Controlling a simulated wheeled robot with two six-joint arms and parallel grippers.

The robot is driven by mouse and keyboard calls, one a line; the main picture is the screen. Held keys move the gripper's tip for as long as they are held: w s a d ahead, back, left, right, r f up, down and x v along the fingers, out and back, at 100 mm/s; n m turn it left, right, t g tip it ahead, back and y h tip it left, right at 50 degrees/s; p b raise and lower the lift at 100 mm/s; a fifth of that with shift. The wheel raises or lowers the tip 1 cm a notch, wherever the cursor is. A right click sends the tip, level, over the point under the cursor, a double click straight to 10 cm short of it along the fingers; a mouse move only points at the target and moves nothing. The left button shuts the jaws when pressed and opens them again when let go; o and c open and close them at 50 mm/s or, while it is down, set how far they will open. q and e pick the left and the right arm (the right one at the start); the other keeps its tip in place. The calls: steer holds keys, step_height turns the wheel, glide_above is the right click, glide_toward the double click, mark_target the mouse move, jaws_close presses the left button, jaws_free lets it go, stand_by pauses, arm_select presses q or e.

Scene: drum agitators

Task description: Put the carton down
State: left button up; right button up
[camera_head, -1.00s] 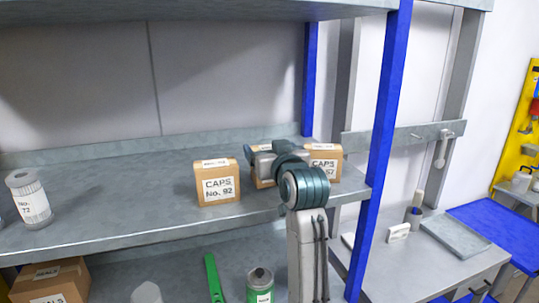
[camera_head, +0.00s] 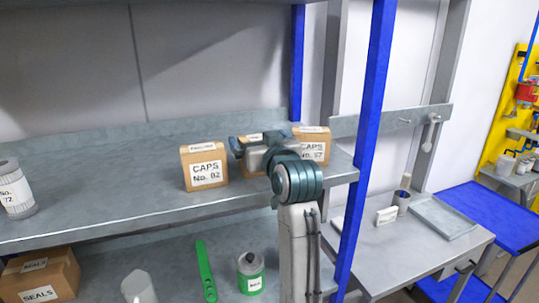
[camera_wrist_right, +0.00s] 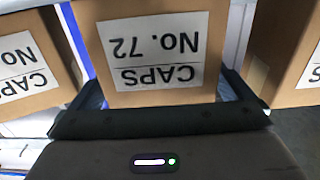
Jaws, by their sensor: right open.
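The carton marked CAPS No. 72 (camera_wrist_right: 155,48) shows upside down in the right wrist view, upright on its base. In the head view the carton (camera_head: 255,137) is mostly hidden behind my right gripper, on the upper shelf between two other cartons. My right gripper (camera_head: 258,141) is open, with one finger on each side of the carton; it also shows in the right wrist view (camera_wrist_right: 160,97). I cannot tell whether the fingers touch the carton. My left gripper is not in view.
A CAPS carton (camera_head: 205,167) stands close on the left, and a carton marked No. 57 (camera_head: 313,147) close on the right. A blue post (camera_head: 366,140) rises at the right shelf end.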

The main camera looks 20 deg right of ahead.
steer(key=s+b, duration=0.4)
steer(key=s, duration=0.6)
steer(key=shift+s+d, duration=0.15)
steer(key=shift+s, duration=0.05)
